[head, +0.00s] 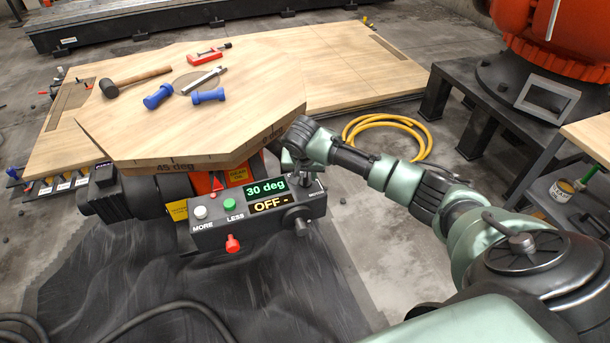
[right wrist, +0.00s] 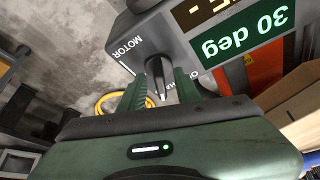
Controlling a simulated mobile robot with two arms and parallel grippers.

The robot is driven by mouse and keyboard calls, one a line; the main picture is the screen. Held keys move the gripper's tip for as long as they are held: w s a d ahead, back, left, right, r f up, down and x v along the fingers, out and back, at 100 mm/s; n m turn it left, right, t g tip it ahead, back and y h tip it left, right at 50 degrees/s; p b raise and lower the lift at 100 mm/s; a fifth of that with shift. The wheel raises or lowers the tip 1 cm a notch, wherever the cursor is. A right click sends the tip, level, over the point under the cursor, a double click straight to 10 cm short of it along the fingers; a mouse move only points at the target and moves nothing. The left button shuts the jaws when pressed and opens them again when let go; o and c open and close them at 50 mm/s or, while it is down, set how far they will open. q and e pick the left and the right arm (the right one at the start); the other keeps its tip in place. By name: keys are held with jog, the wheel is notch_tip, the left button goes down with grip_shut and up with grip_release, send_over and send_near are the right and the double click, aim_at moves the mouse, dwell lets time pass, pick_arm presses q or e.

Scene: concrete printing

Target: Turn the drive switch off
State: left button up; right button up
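The control box (head: 222,236) hangs below the front edge of the wooden table. Its green display (head: 266,189) reads "30 deg" and its amber display (head: 271,203) reads "OFF -". The drive switch, a dark tapered lever by the MOTOR lettering, shows in the right wrist view (right wrist: 157,72). My right gripper (head: 301,168) reaches down to the box's top right. In the right wrist view its green fingers (right wrist: 160,92) stand apart, one on each side of the lever; contact is unclear. My left gripper is out of view.
A yellow hose (head: 388,120) lies behind my arm.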

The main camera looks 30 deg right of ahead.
jog(key=shift+f, duration=0.2)
grip_shut()
jog(key=shift+d, duration=0.1)
